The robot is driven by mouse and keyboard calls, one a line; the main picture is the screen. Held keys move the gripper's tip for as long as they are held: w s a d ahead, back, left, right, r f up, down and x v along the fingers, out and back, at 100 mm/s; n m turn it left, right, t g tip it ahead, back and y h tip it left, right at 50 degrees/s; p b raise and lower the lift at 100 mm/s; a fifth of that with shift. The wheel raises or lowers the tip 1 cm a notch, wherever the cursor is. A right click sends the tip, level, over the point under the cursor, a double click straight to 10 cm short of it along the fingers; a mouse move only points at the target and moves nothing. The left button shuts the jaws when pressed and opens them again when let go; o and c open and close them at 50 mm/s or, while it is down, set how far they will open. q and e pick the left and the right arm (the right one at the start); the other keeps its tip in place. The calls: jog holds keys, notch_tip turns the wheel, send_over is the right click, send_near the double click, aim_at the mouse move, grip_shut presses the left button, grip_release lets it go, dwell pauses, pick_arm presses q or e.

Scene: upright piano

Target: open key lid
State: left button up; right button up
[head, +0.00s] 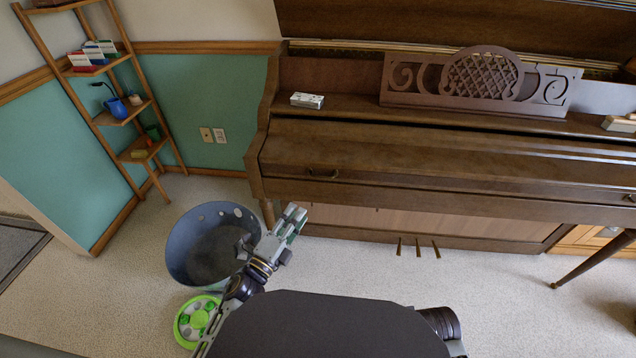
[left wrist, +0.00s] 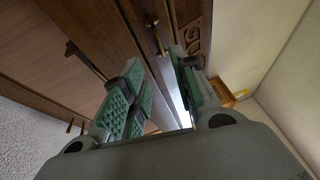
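The upright piano's key lid (head: 450,165) is a long brown wooden panel and lies closed. A small brass handle (head: 322,174) is on its front at the left, and a second handle (head: 631,197) is at the right edge of the head view. My left gripper (head: 296,214) is below and left of the left handle, apart from the lid, in front of the piano. In the left wrist view its green-padded fingers (left wrist: 158,72) are apart with nothing between them. A brass handle (left wrist: 158,38) shows beyond the fingertips. My right gripper is out of view.
A blue-grey bin (head: 192,262) and a green round toy (head: 196,318) are on the floor by my left arm. A white box (head: 307,100) and a carved music stand (head: 470,80) are on the piano above the lid. A wooden shelf (head: 108,118) stands at the left.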

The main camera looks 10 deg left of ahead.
pick_arm(q)
jog(key=shift+x, duration=6.75)
grip_shut()
